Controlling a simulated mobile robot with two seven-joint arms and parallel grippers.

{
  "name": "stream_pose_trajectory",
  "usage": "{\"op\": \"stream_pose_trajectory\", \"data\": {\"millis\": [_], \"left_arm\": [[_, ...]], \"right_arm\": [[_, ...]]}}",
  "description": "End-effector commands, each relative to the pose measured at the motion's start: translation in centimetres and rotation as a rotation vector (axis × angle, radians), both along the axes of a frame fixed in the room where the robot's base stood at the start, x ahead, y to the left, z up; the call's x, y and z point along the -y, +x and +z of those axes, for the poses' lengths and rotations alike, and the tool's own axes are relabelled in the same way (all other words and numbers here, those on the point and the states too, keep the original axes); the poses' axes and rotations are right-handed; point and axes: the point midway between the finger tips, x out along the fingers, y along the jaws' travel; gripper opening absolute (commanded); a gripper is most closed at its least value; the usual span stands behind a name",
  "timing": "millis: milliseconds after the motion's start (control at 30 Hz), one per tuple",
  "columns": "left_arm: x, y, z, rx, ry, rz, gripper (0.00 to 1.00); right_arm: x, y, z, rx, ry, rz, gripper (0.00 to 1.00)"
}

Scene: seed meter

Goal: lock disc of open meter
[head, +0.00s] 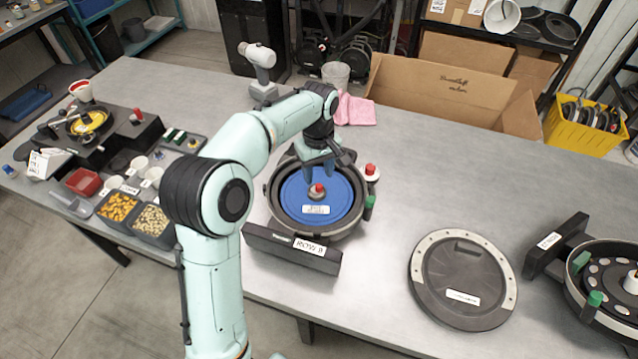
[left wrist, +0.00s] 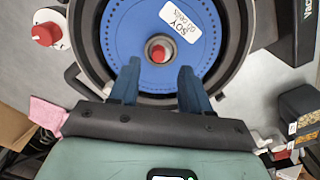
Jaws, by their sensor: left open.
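The open meter (head: 275,205) sits near the middle of the table, with a blue disc (head: 333,190) inside it. A red-topped hub (head: 317,189) is at the disc's centre and also shows in the left wrist view (left wrist: 159,52). A white label lies on the disc. My left gripper (head: 318,158) is above the far part of the disc, pointing down. In the left wrist view its two blue fingers (left wrist: 158,72) are apart and empty, either side of the line to the hub. I cannot tell whether they touch the disc. My right gripper is not in view.
A round dark cover (head: 455,255) lies on the table to the right. Another meter (head: 622,282) is at the right edge. A red knob (head: 371,170) and green knob (head: 369,202) flank the open meter. Seed bins (head: 118,208) and a pink cloth (head: 357,110) are nearby.

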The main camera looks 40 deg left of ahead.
Motion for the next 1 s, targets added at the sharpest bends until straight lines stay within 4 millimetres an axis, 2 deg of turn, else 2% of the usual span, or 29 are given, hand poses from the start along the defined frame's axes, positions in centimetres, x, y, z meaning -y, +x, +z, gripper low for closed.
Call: {"op": "stream_pose_trajectory", "data": {"millis": [33,233,400,667,800,1000], "left_arm": [[0.0,-0.1,-1.3,-0.005,-0.001,0.0,0.47],[0.0,0.0,-3.8,-0.001,0.0,0.0,0.47],[0.0,0.1,-4.6,0.001,0.0,0.0,0.47],[0.0,0.1,-4.6,0.001,0.0,-0.001,0.47],[0.0,0.1,-4.6,0.001,0.0,-0.001,0.02],[0.0,0.1,-4.6,0.002,-0.001,-0.003,0.0]], "right_arm": [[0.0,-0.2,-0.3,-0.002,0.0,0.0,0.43],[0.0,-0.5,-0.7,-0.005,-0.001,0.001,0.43],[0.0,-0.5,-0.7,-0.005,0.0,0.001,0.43],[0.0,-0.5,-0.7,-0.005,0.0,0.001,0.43],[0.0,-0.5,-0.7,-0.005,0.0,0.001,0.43],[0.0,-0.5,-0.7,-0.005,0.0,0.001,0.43]]}}
